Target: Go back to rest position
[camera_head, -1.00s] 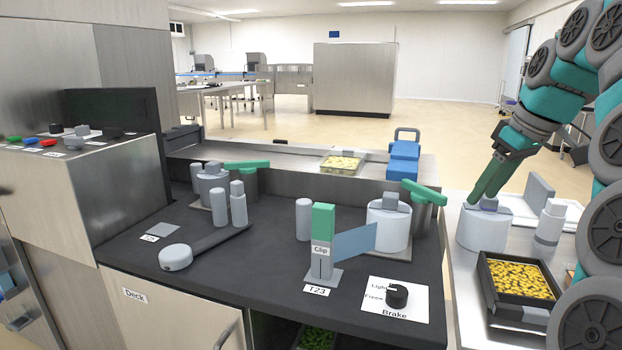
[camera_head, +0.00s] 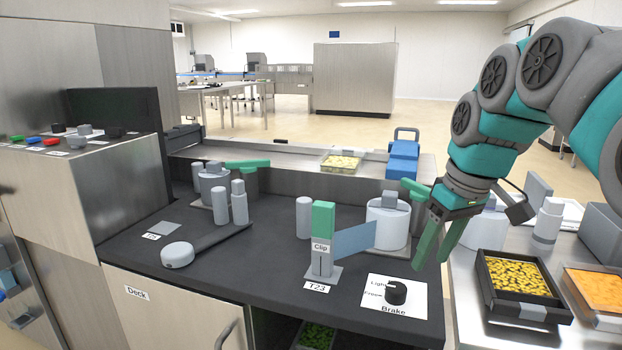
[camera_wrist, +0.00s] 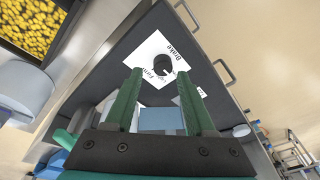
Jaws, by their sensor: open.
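My gripper (camera_head: 437,246) is open with nothing between its green fingers. In the head view it hangs over the right part of the dark deck (camera_head: 200,268), above and right of the brake knob (camera_head: 396,293). The wrist view shows the open fingers (camera_wrist: 158,101) with the brake card (camera_wrist: 150,58) and its black knob beyond them. The fingers appear apart from the deck.
A green-topped clip post (camera_head: 323,240) with a blue plate (camera_head: 355,241) stands left of my gripper. A white cylinder (camera_head: 387,228) with a green handle is close behind it. Trays of yellow pieces (camera_head: 497,311) and orange pieces (camera_head: 588,322) lie right.

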